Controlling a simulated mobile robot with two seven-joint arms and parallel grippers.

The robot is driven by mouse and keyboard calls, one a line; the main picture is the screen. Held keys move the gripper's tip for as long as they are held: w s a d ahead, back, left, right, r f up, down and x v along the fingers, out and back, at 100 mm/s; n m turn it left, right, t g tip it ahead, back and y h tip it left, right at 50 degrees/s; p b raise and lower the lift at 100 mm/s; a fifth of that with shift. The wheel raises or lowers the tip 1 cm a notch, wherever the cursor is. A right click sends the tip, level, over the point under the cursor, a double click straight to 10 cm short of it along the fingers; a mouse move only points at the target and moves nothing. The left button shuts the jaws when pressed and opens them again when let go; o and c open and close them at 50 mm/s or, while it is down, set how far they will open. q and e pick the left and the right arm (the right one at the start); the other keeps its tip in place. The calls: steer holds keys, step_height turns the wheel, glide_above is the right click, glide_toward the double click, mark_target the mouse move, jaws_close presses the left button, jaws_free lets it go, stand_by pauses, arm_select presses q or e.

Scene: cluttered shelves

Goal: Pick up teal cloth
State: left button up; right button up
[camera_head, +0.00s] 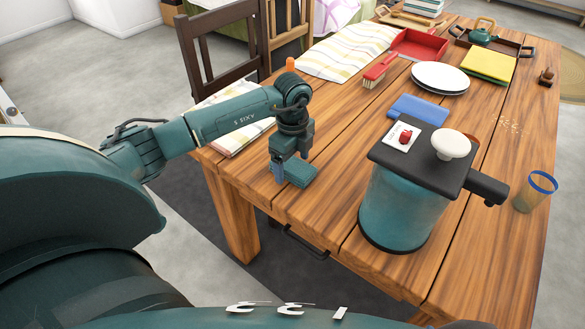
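A small folded teal cloth (301,174) lies near the left front edge of the wooden table. My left gripper (282,172) points down at the cloth's left end, with its fingertips at or against the cloth. The far side of the fingers is hidden, and I cannot tell whether they are closed on it. The cloth looks level and at about table height. My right gripper is not in view.
A large teal container (402,207) with a black lid and side handle stands right of the cloth. A blue cloth (418,107), white plates (440,77), a red brush (379,71) and a blue-rimmed cup (535,191) are also on the table (330,140). Bare wood surrounds the cloth's right side.

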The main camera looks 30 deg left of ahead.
mark_target(293, 165)
arm_select(q)
steer(key=c, duration=1)
steer(key=shift+r, duration=0.15)
steer(key=shift+c, duration=0.2)
step_height(293, 165, up, 10)
steer(key=o, duration=0.4)
steer(key=c, duration=0.5)
